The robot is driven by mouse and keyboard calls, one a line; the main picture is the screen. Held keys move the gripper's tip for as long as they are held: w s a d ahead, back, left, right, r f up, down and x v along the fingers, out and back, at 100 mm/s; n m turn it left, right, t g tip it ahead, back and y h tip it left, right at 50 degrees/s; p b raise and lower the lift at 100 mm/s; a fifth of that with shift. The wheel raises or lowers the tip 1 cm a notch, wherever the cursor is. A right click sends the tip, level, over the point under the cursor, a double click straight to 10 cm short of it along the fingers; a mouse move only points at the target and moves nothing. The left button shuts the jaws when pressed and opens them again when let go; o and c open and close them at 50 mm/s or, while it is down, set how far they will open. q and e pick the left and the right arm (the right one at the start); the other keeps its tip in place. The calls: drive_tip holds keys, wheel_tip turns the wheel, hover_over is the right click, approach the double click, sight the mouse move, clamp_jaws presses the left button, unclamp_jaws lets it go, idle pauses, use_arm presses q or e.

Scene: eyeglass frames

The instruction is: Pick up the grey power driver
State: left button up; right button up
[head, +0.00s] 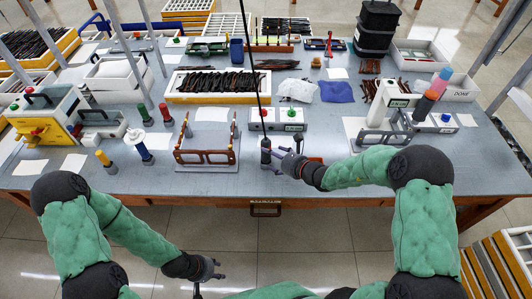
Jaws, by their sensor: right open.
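The grey power driver (265,151) hangs upright from a dark cord over the front middle of the table. It looks like a slim dark cylinder with a lighter lower end. My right gripper (279,161) reaches in from the right, with its open fingers pointing left close beside the driver. I cannot tell whether the fingers touch it or are around it. My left gripper (207,277) is low in front of the table, well away from the driver. Its fingers are small and dark, and their opening is unclear.
A brown eyeglass frame (205,157) stands in a fixture just left of the driver. A box with red and green buttons (277,125) is behind it. A white press (385,105) stands to the right. Several coloured-handled tools stand at the left, including a blue-based one (146,157).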

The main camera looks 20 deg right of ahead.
sight(265, 162)
drive_tip(key=b+x, duration=0.1)
drive_tip(key=x, duration=0.3)
drive_tip(key=shift+w+a+b, duration=0.15)
drive_tip(key=shift+a+b, duration=0.1)
drive_tip(key=shift+b, duration=0.1)
drive_tip(key=shift+w+a+f, duration=0.1)
drive_tip(key=shift+w, duration=0.15)
drive_tip(key=c, duration=1.6)
